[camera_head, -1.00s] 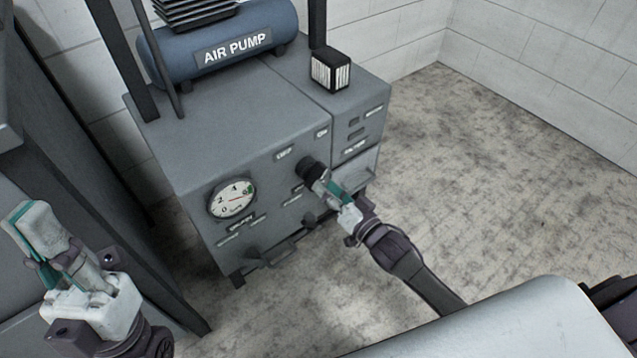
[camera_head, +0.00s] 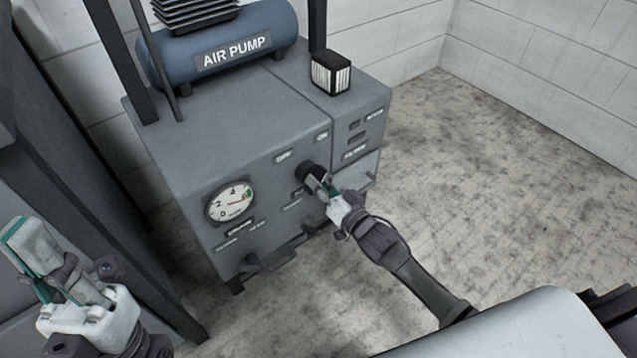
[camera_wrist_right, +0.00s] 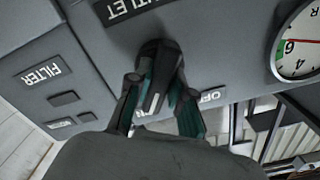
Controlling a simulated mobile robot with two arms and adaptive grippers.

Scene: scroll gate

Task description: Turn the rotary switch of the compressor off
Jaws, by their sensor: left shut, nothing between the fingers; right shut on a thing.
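The compressor (camera_head: 215,130) is a grey cabinet with a blue tank marked AIR PUMP on top. Its black rotary switch (camera_head: 309,170) sits on the front face, below the OFF and ON labels. My right gripper (camera_head: 323,185) is at the switch with its fingers shut on the knob. In the right wrist view the black knob (camera_wrist_right: 157,78) stands between the two green-padded fingers, beside the OFF label. My left gripper (camera_head: 28,240) is shut and empty at the far left, away from the compressor. The fingers partly hide the knob in the head view.
A round pressure gauge (camera_head: 231,204) is left of the switch; it also shows in the right wrist view (camera_wrist_right: 300,45). A small black-and-white filter box (camera_head: 330,73) stands on top. A dark cabinet stands at the left. The floor (camera_head: 500,190) to the right is clear.

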